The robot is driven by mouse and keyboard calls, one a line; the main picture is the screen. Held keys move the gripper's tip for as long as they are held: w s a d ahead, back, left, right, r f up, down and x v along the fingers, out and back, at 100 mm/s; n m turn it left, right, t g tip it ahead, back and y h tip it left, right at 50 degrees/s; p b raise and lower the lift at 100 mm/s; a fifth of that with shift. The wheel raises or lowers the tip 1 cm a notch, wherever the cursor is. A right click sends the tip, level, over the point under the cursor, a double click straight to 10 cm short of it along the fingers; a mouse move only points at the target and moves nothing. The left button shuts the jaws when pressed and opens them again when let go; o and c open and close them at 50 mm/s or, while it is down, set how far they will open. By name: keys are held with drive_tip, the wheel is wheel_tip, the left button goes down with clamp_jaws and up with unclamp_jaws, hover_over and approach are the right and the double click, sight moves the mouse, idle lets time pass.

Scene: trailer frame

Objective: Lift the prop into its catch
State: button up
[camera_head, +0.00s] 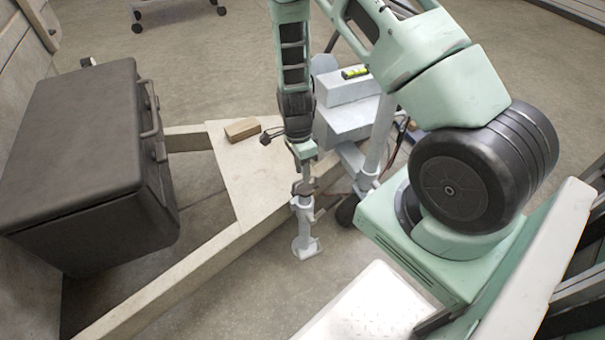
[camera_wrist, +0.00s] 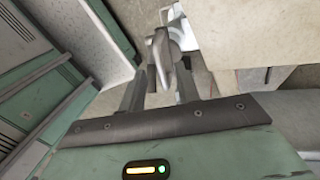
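The light grey prop (camera_head: 304,228) hangs beside the trailer's frame rail in the head view, roughly upright with a flat foot at its lower end. My gripper (camera_head: 303,187) points down at the prop's top. In the wrist view, my gripper (camera_wrist: 158,85) has its two fingers apart, with a grey metal piece (camera_wrist: 162,58) between them. This piece seems to be the prop's upper part; I see no clear contact with either finger. The catch cannot be told apart from the fittings near the prop's top, partly hidden by my gripper.
The pale trailer rail (camera_head: 190,268) runs diagonally beside the prop. A wooden block (camera_head: 242,129) lies on the frame's plate (camera_head: 235,165). A large dark box (camera_head: 85,150) stands left. A grey post (camera_head: 377,140) and a pale housing (camera_head: 345,115) stand close behind and right of my gripper.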

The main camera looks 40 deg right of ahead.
drive_tip(key=shift+f, duration=0.45)
clamp_jaws()
wheel_tip(320, 180, up, 15)
drive_tip(key=p, duration=1.2)
drive_tip(key=shift+f, duration=0.2)
unclamp_jaws()
drive_tip(key=shift+f, duration=0.1)
